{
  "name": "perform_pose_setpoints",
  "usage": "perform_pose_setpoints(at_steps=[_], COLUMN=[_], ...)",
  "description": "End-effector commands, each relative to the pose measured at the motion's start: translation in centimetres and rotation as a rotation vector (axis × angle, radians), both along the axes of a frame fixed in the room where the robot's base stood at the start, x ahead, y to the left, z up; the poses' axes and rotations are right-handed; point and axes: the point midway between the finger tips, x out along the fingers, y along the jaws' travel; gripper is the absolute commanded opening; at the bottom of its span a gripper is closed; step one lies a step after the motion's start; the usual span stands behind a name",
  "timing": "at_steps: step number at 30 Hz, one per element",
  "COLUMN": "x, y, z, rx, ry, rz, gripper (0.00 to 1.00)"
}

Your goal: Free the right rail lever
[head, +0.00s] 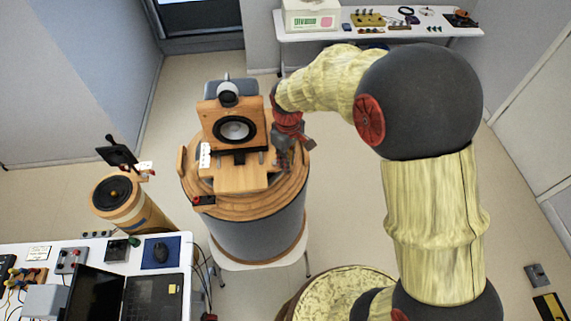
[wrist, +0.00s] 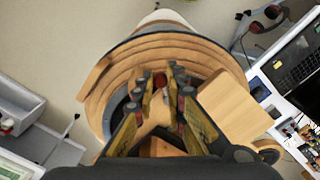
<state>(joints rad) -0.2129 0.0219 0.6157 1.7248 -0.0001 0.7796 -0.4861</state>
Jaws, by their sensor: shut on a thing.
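A wooden speaker (head: 234,129) with a dark cone and a round tweeter on top stands on a wooden carriage board (head: 240,178). The board lies on a round, stepped wooden turntable (head: 250,208) on a grey drum. My gripper (head: 283,158) reaches down at the right side of the speaker, over the turntable. In the wrist view its fingers are closed around a small dark red knob, apparently the right rail lever (wrist: 160,80). The lever's lower part is hidden by the fingers, and its lock position cannot be told. In the head view my gripper covers it.
A small black box with a red button (head: 203,200) sits at the turntable's front left edge. A cylindrical speaker (head: 120,198) stands to the left. A desk with a laptop (head: 125,292) is at front left. A white bench (head: 380,32) stands behind.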

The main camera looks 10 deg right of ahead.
Motion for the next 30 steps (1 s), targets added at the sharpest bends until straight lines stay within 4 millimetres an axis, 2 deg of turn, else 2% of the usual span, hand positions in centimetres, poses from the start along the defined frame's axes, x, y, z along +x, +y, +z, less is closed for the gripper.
perform_pose_setpoints(at_steps=[12,28,29,30], x=[0.76,0.85,0.85,0.85], y=[-0.28,-0.3,-0.3,-0.3], z=[0.1,0.15,0.15,0.15], rx=[0.001,0.001,0.001,0.0], ry=[-0.003,-0.004,-0.004,-0.004], rz=[0.171,0.191,0.191,0.19], gripper=[0.0,0.0,0.14,0.17])
